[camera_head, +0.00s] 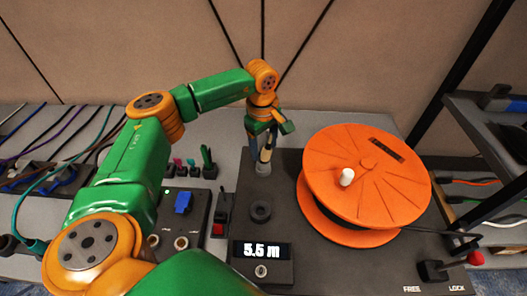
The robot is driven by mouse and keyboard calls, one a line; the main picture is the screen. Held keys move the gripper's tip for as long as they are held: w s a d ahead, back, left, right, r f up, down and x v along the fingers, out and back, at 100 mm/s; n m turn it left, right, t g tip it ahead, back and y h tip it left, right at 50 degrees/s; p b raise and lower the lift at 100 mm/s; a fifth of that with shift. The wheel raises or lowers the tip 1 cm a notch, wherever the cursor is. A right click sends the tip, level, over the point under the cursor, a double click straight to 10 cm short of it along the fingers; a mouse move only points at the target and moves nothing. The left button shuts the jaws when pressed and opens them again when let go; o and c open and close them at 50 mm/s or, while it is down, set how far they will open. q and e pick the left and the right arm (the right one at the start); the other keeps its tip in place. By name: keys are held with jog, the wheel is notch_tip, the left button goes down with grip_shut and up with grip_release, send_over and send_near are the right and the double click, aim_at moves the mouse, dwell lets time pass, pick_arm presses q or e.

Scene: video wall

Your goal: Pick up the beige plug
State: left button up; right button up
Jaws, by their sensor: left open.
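My left gripper (264,132) is at the end of the green and orange arm that reaches in from the left. It is open and points down over the back of the dark panel. Just below it stands a slim upright piece with a pale beige band (266,153) and a grey base, which looks like the beige plug. The fingers are small and partly hidden by the wrist, so I cannot tell whether they touch it. My right gripper is not in view.
A large orange cable reel (335,165) with a white knob stands close on the right. A length display (262,250) reads 5.5 m. Several small coloured plugs (208,163) stand left of the gripper. A red-knobbed lever (474,259) is at the front right.

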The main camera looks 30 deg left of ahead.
aim_at(263, 151)
pick_arm(q)
jog(key=shift+s+d+f+g, duration=0.15)
jog(key=shift+s+f+g, duration=0.15)
jog(key=shift+s+f, duration=0.6)
jog(key=shift+w+a+f, duration=0.25)
jog(key=shift+w+f, duration=0.15)
jog(key=shift+w, duration=0.2)
jog(key=shift+w+a+f, duration=0.2)
jog(key=shift+w+f, duration=0.2)
jog(key=shift+w, duration=0.2)
jog(key=shift+c, duration=0.6)
jog(key=shift+w+a+f, duration=0.1)
jog(key=shift+w+a, duration=0.05)
jog(key=shift+w, duration=0.1)
jog(key=c, duration=0.4)
jog(key=shift+s+r, duration=0.2)
grip_shut()
jog(key=shift+s+d+r, duration=0.15)
jog(key=shift+d+r, duration=0.05)
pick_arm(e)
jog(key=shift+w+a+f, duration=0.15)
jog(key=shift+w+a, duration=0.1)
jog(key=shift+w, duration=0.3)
